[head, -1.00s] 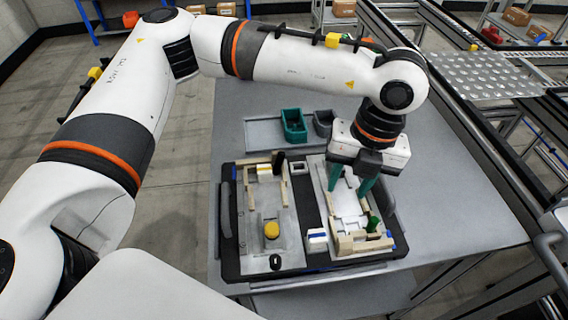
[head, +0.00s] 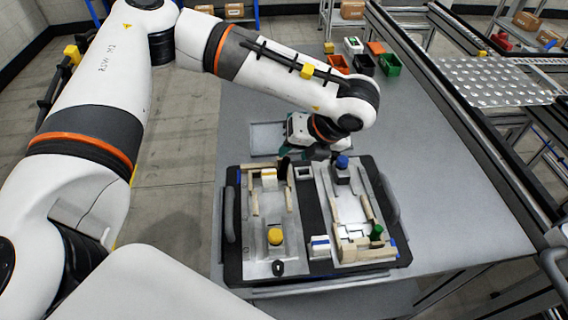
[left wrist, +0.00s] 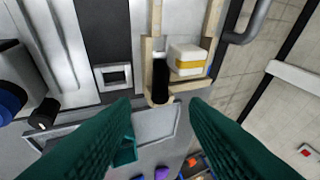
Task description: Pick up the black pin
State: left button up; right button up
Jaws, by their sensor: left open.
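The black pin (head: 284,163) is a dark upright piece at the back of the left fixture plate (head: 290,238). In the left wrist view the black pin (left wrist: 160,78) lies between light wooden strips, beside a white and yellow block (left wrist: 188,60). My left gripper (left wrist: 160,105) is open with teal fingers, nothing between them, and the pin shows beyond the gap between the tips. In the head view the left gripper (head: 312,154) is at the back edge of the black pallet, partly hidden by its own arm. My right gripper is out of view.
A dark block with a blue knob (head: 342,168) stands on the right plate. A yellow knob (head: 275,236) and a green piece (head: 377,232) stand nearer the front. A grey tray (head: 266,138) is behind the pallet (head: 316,266). Coloured bins (head: 389,64) stand far back. The right table side is clear.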

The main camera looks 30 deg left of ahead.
aim_at(285, 164)
pick_arm(q)
jog(key=shift+x, duration=1.45)
grip_shut()
jog(key=shift+r, duration=0.1)
